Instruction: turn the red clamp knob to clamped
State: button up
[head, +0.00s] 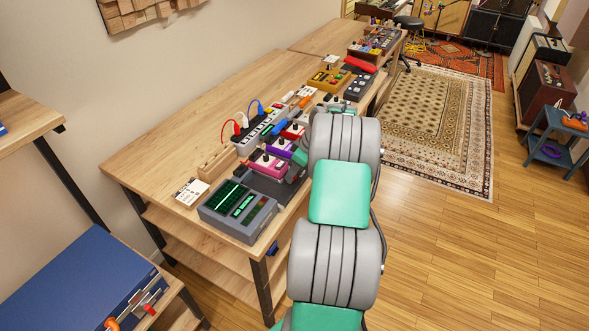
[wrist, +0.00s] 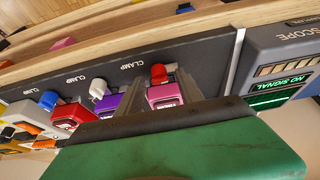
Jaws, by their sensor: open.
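The red clamp knob (wrist: 158,74) shows in the wrist view on a dark grey panel, beside a pink pedal (wrist: 165,96) and a "CLAMP" label. My gripper (wrist: 155,78) is open, with one grey finger on each side of the knob in the picture. I cannot tell whether either finger touches it. The green gripper body covers the lower part of the view. In the head view the pink pedal (head: 265,168) is visible near the bench front edge, but my arm hides the knob.
A white knob (wrist: 98,89) and a blue knob (wrist: 49,98) sit along the same panel to the left. The scope (wrist: 281,62) stands close on the right. Several pedals and a power strip (head: 260,131) crowd the bench (head: 190,128); its back left is clear.

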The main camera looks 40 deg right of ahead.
jog(key=shift+f, duration=0.1)
grip_shut()
dwell(0.4)
